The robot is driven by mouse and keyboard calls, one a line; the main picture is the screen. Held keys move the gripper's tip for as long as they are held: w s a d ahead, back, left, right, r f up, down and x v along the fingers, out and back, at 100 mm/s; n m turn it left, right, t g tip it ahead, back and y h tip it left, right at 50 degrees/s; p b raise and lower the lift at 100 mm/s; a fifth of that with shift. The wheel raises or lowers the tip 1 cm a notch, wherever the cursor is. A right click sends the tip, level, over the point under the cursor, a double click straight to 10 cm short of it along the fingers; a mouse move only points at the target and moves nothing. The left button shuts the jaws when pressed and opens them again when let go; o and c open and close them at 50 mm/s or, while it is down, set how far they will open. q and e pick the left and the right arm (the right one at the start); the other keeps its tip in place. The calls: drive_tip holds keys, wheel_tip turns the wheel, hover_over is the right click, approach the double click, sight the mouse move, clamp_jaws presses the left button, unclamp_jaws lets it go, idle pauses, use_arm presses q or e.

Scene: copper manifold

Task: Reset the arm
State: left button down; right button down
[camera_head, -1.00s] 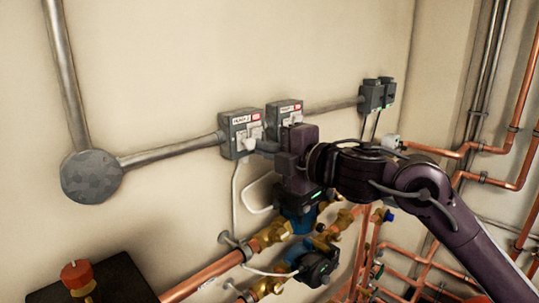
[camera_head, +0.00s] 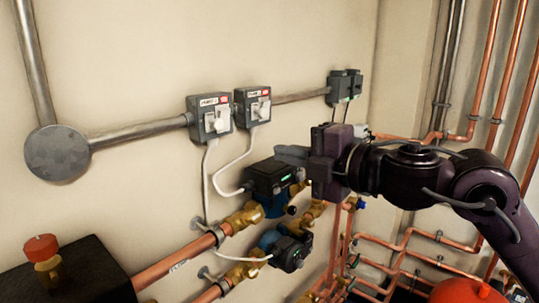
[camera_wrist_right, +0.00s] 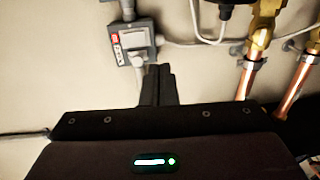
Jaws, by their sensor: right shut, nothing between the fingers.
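My right arm (camera_head: 420,175) comes in from the right in the head view. Its right gripper (camera_head: 280,152) points left, in front of the wall and below and right of the two switch boxes. Its fingers are together and empty. In the wrist view the shut right gripper (camera_wrist_right: 157,72) shows its two fingers side by side, with a grey switch box (camera_wrist_right: 133,45) beyond them. The fingers look apart from the box. The gripper hides part of the wall and pipes behind it. My left gripper is not in view.
The left switch box (camera_head: 209,119) and right switch box (camera_head: 253,106) are on the wall. Below are a black-topped pump (camera_head: 268,177), a second pump (camera_head: 287,250) and copper pipes (camera_head: 175,264). A red-capped valve (camera_head: 41,250) is lower left, a red vessel (camera_head: 467,291) lower right.

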drive_tip(key=s+d+f+m+h, duration=0.1)
drive_tip(key=f+m+h, duration=0.2)
drive_tip(key=f+m, duration=0.35)
drive_tip(key=s+d+f+m+t+h, duration=0.15)
drive_tip(key=f+m, duration=0.25)
drive_tip(key=f, duration=0.5)
drive_tip(key=d+f+m+h, duration=0.1)
drive_tip(key=f+m+h, duration=0.35)
drive_tip(key=f, duration=0.35)
drive_tip(key=s+d+f+m+g+h, duration=0.2)
drive_tip(key=s+d+f+m+g, duration=0.25)
drive_tip(key=s+f, duration=0.55)
drive_tip(key=s+d+f+m+g+h, duration=0.1)
drive_tip(key=s+d+f+m+g, duration=0.4)
drive_tip(key=s+f, duration=0.6)
wheel_tip(320, 180, down, 28)
drive_tip(key=s+a+g, duration=0.1)
drive_tip(key=g, duration=0.1)
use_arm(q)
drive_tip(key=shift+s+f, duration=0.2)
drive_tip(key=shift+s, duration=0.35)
use_arm(e)
drive_tip(key=s+d+f, duration=0.1)
drive_tip(key=s+f, duration=0.9)
drive_tip(key=s+d+f+g, duration=0.1)
drive_tip(key=s+d+f, duration=0.1)
drive_tip(key=s+f, duration=0.8)
drive_tip(key=shift+d, duration=0.25)
